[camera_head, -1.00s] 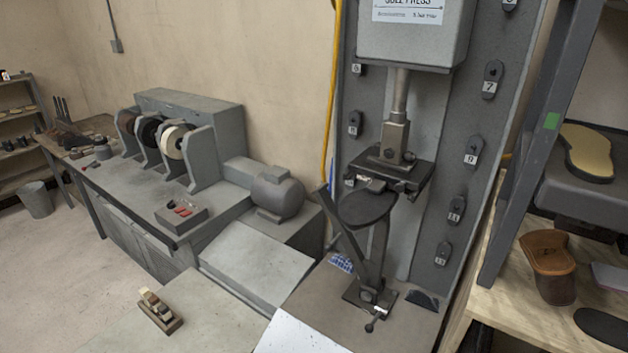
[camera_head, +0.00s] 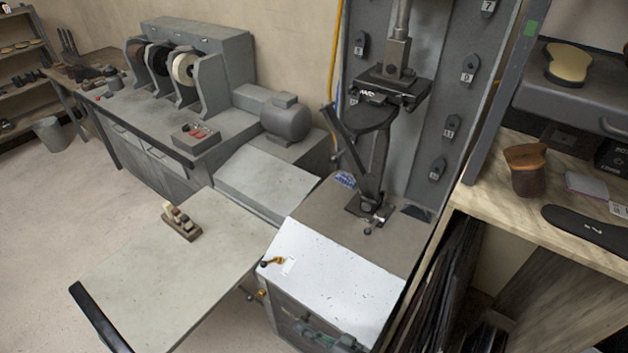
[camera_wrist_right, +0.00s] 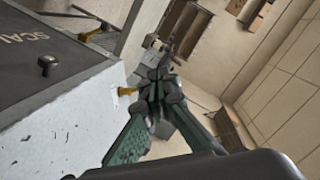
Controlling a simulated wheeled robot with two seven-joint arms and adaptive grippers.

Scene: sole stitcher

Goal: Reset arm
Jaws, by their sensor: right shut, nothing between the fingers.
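My right gripper (camera_head: 328,338) shows small at the bottom edge of the head view, low against the front of the sole press base. In the right wrist view its greenish fingers (camera_wrist_right: 160,68) come together at the tips, shut with nothing between them. A yellow knob (camera_wrist_right: 127,91) on the pale panel appears beside the fingers in that view; I cannot tell whether they touch. My left gripper is in neither current view.
The sole press (camera_head: 372,130) stands on a base with a white sloped panel (camera_head: 340,285). A grey table (camera_head: 165,275) bears a wooden plane (camera_head: 180,222). At right, a wooden shelf (camera_head: 485,210) holds a brown shoe form (camera_head: 527,170). Open floor lies at left.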

